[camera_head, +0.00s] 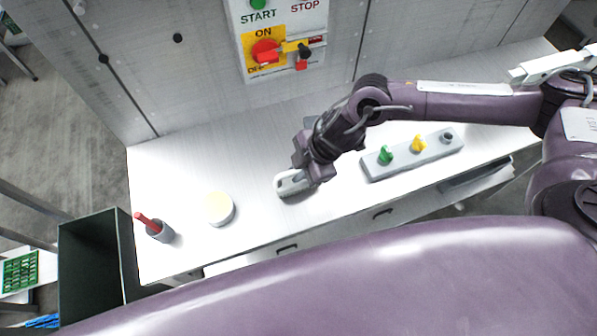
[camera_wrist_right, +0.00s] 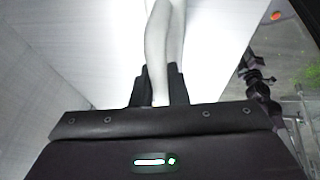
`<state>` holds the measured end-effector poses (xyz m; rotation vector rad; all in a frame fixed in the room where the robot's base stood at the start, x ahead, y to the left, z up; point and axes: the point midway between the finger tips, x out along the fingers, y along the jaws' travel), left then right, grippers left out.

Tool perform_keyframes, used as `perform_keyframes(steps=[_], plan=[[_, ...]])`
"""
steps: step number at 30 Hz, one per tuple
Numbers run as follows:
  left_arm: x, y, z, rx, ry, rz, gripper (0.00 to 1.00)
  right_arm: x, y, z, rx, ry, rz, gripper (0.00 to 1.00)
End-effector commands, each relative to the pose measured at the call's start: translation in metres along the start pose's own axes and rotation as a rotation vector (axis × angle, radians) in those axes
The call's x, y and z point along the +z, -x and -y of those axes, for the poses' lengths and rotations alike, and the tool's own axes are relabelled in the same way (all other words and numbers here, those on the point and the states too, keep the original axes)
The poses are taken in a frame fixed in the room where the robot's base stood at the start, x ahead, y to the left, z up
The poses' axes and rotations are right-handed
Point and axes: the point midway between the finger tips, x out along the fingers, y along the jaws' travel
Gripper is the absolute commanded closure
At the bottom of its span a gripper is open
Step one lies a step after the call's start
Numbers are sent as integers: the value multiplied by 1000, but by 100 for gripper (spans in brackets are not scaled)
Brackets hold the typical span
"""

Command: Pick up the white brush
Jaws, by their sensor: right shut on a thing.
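The white brush (camera_head: 289,183) is at the middle of the white worktop, at the tip of my right gripper (camera_head: 311,179). The right gripper is shut on it. In the right wrist view the brush's smooth white handle (camera_wrist_right: 163,45) runs up between the two dark fingers of the gripper (camera_wrist_right: 157,88). The fingers cover part of the brush in both views. A grey shade lies just below the brush in the head view; I cannot tell whether it touches the worktop. My left gripper is not in view.
On the worktop (camera_head: 345,205), a round white tub with a pale yellow top (camera_head: 220,209) and a grey cup holding a red item (camera_head: 160,231) stand left. A grey bar with knobs (camera_head: 411,154) lies right. A dark green bin (camera_head: 92,262) stands off the left edge. A switch panel (camera_head: 280,38) is behind.

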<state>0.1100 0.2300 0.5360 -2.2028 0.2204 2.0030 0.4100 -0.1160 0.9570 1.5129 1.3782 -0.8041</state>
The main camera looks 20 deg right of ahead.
Motion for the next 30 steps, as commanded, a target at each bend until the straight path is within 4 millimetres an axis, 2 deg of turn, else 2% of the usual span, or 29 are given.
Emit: perform_keyframes(steps=[7,15,21,25,30], plan=[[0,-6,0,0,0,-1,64,-16,37,-10,7,4,-3,100],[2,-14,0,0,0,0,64,-46,109,-26,10,7,-2,100],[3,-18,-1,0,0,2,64,-62,150,-33,7,3,0,100],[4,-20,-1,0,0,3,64,-69,165,-36,5,3,-2,100],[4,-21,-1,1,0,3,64,-73,174,-38,3,2,-1,100]])
